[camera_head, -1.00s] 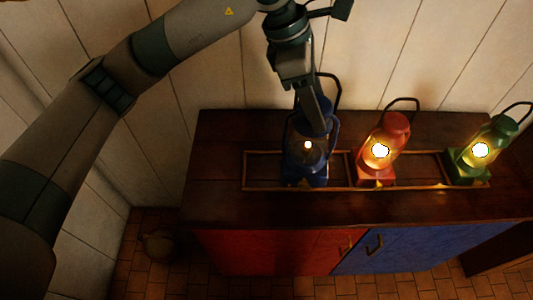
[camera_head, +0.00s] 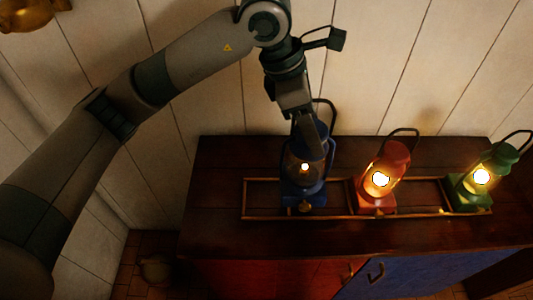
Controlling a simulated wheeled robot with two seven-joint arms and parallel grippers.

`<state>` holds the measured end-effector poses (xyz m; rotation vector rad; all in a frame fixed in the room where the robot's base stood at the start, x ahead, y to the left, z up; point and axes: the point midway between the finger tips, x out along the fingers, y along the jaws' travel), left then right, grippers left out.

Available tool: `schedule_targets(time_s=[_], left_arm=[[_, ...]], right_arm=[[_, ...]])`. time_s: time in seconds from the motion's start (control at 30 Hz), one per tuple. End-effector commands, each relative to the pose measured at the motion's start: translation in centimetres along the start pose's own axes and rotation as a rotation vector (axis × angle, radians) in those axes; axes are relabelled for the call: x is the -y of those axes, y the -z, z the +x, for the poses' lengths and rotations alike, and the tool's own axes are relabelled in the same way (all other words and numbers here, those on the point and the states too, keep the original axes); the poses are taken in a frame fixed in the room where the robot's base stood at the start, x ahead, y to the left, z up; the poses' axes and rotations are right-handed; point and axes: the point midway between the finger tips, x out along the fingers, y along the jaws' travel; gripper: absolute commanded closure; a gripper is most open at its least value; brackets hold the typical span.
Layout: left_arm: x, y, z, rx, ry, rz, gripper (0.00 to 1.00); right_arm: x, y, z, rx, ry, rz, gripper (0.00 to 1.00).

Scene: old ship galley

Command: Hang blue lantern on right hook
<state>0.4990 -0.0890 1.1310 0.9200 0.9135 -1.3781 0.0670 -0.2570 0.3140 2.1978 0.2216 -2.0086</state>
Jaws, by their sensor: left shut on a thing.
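The blue lantern (camera_head: 303,190) stands upright in the left part of a low wooden rack on the cabinet top, with a small glowing light inside. My left gripper (camera_head: 308,135) comes down on it from above and is shut on its upper part. The gripper covers part of the lantern's top; its dark handle loop shows behind. Whether the base touches the cabinet top is hard to tell. No hook is in view. My right gripper is not in view.
A lit red lantern (camera_head: 379,178) and a lit green lantern (camera_head: 483,180) stand to the right in the same rack (camera_head: 335,215). The cabinet (camera_head: 220,215) has red and blue doors. A white plank wall (camera_head: 380,60) rises behind. A brass object (camera_head: 28,14) shows at the top left.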

Motion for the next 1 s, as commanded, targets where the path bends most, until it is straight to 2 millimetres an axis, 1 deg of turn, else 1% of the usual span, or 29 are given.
schedule_targets(time_s=[0.03, 0.1, 0.4, 0.5, 0.6, 0.7, 1.0], left_arm=[[-0.3, 0.8, -0.3, 0.002, 0.0, -0.004, 1.0], [-0.6, 2.1, -0.1, 0.001, 0.0, -0.005, 1.0], [-1.8, 7.6, 0.8, 0.0, -0.001, -0.004, 1.0], [-2.2, 8.9, 1.1, 0.002, -0.001, -0.003, 1.0], [-2.3, 9.8, 1.3, 0.003, -0.002, -0.001, 1.0], [-2.4, 10.2, 1.4, 0.002, -0.003, 0.001, 1.0], [-2.5, 10.2, 1.5, 0.002, -0.003, 0.001, 1.0]], right_arm=[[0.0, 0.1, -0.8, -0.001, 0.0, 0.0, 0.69], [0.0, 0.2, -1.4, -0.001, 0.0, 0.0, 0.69], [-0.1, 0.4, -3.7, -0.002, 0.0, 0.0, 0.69], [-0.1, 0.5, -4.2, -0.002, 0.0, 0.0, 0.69], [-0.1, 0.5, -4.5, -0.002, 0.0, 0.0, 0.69], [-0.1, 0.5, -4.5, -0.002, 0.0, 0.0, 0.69], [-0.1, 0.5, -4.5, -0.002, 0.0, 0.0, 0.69]])
